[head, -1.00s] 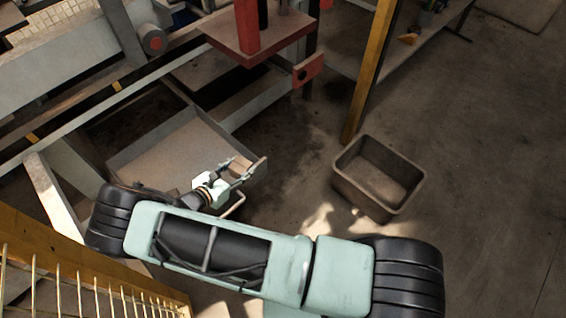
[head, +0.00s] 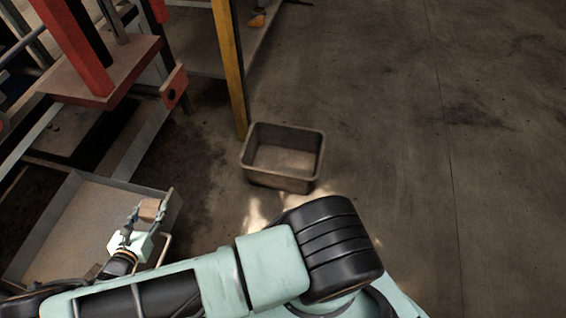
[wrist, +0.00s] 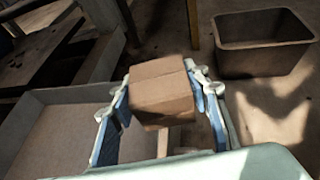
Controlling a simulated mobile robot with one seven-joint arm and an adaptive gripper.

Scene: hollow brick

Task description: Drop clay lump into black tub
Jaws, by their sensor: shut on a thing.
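A brown, box-shaped block, which I take for the clay lump (head: 151,208), is between the fingers of my gripper (head: 145,213), over the right end of a grey tray. In the wrist view the lump (wrist: 162,92) sits between the two blue-padded fingers of the gripper (wrist: 160,84), which are shut on it. The tub (head: 280,182) is an open, dark grey-brown box standing on the floor to the right of the gripper, and it looks empty. It also shows at the upper right of the wrist view (wrist: 255,63), apart from the gripper.
The shallow grey tray (head: 72,228) lies under and left of my gripper. A yellow post (head: 229,70) stands just behind the tub. A red-framed machine (head: 100,75) fills the upper left. The floor (head: 390,130) right of the tub is clear.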

